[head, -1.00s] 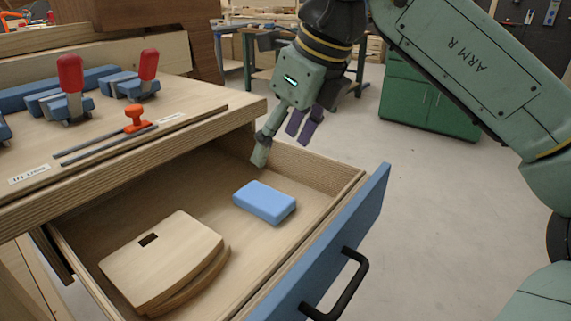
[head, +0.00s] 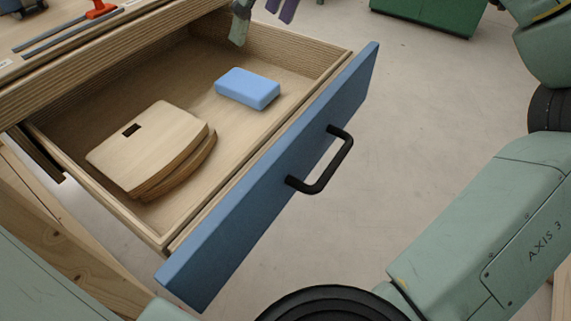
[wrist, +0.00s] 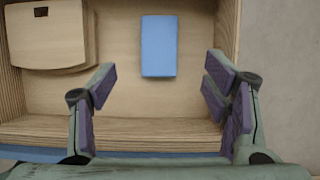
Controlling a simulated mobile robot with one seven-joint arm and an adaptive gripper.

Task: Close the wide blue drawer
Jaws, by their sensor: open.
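The wide drawer has a blue front (head: 270,180) with a black bar handle (head: 325,165), and it stands pulled well out of the wooden bench. Inside it lie a light blue block (head: 248,88) and curved wooden boards (head: 150,145) stacked at the left. In the wrist view, the block (wrist: 158,46) and the boards (wrist: 47,32) lie beyond my fingers, and a strip of the blue front (wrist: 30,153) shows near the bottom. My gripper (wrist: 160,90) is open and empty above the drawer. Only its fingertips show at the top edge of the head view.
The bench top (head: 60,40) with an orange-handled clamp (head: 100,9) is at the upper left. Grey floor (head: 430,120) is clear in front of the drawer. A green cabinet (head: 425,15) stands at the back. Wooden framing (head: 70,240) is at the lower left.

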